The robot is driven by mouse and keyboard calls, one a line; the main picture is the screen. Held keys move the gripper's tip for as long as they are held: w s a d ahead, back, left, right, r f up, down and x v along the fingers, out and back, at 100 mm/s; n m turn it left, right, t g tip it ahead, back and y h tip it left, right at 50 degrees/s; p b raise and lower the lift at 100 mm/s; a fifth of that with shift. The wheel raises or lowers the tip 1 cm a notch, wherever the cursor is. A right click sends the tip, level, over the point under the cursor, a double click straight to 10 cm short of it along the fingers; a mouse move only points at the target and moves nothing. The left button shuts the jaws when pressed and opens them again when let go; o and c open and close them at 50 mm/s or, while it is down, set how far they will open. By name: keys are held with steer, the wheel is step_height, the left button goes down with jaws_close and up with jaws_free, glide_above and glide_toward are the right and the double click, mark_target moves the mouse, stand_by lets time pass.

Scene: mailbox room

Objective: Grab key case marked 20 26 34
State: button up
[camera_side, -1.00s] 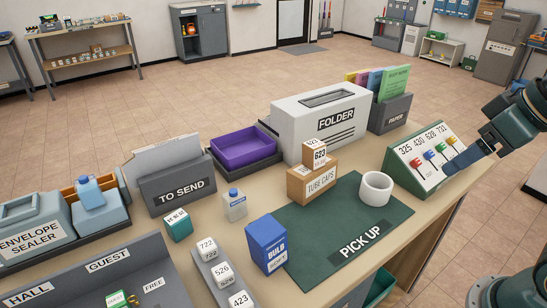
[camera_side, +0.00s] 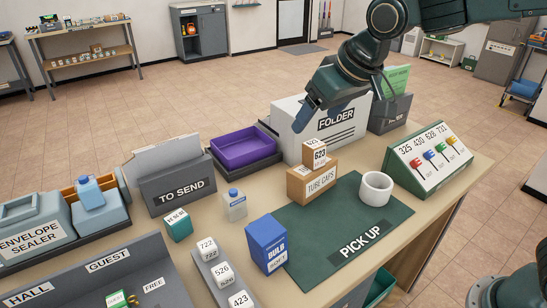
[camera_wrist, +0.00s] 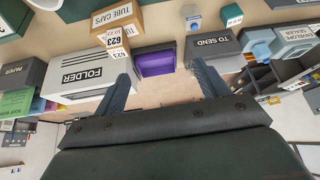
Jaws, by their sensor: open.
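No marking 20 26 34 can be read in either view, so I cannot pick out that key case. A small box marked 623 (camera_side: 314,155) sits on the tube caps box (camera_side: 300,185). Several white number blocks, such as 526 (camera_side: 222,271), stand in a grey holder at the front. A green sloped panel (camera_side: 410,180) carries several coloured tags under numbers. My gripper (camera_side: 312,120) is open and empty, above and in front of the white folder box (camera_side: 292,112). In the wrist view its two fingers (camera_wrist: 165,88) are spread, with the purple tray (camera_wrist: 156,60) between them.
A dark green pick up mat (camera_side: 310,220) bears a white ring (camera_side: 377,188). A blue bulb box (camera_side: 266,245), a TO SEND holder (camera_side: 178,190) and a grey tray marked HALL, GUEST and FREE (camera_side: 60,280) crowd the left. Part of the mat is clear.

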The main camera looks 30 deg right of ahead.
steer(key=w+a+f, duration=0.3)
steer(key=w+a, duration=0.1)
steer(key=a, duration=0.3)
steer(key=w+a+f, duration=0.4)
steer(key=a, duration=0.2)
steer(key=n, duration=0.1)
glide_toward(176, 217)
steer(key=v, duration=0.2)
steer(key=shift+d+f, duration=0.25)
steer(key=shift+f, duration=0.05)
steer(key=shift+f, duration=0.1)
steer(key=shift+x, duration=4)
steer(key=shift+w+a, duration=0.2)
steer(key=shift+x, duration=2.65)
steer(key=shift+w, duration=0.1)
steer(key=shift+c, duration=0.4)
steer(key=c, duration=1)
